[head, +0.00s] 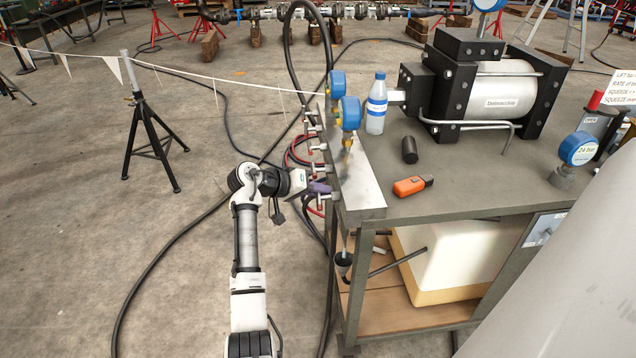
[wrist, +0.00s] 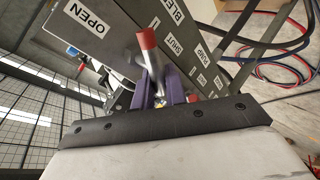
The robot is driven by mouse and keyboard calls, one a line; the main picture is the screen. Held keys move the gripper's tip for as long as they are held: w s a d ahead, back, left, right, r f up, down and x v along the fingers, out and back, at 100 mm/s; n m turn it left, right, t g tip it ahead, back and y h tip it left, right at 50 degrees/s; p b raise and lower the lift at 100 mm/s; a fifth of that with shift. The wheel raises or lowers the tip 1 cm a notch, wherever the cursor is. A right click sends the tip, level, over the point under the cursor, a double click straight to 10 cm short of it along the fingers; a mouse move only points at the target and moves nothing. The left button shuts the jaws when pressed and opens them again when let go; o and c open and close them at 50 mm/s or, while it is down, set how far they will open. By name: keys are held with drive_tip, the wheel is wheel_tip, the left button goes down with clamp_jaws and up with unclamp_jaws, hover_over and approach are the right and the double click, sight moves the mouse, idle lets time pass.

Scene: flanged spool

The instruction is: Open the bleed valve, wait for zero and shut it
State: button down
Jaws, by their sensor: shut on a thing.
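The bleed valve's handle (wrist: 147,42) is a bright metal lever with a red tip in the wrist view. My gripper (wrist: 166,88) has purple fingers shut on it, and its grip point is partly hidden by the fingers. A label OPEN (wrist: 90,19) lies left of the handle and a label SHUT (wrist: 175,46) lies close on its right. A partly cut-off label beginning BLE (wrist: 179,9) is above. In the head view my gripper (head: 319,188) is at the near end of the metal manifold (head: 362,190); the handle is too small to make out there.
Two blue gauges (head: 350,113) stand on the manifold, their faces unreadable here. A blue gauge (head: 577,150) at the bench's right reads 24 bar. A bottle (head: 376,105) and an orange tool (head: 411,187) are on the bench. Hoses (head: 300,150) hang beside my arm; open floor is left.

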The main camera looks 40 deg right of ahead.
idle(0.4)
drive_tip(key=c, duration=1.5)
unclamp_jaws()
drive_tip(key=b+v, duration=0.3)
drive_tip(key=v, duration=1.1)
drive_tip(key=shift+o, duration=0.3)
drive_tip(key=shift+w+d+f, duration=0.1)
drive_tip(key=shift+d, duration=0.05)
idle(0.4)
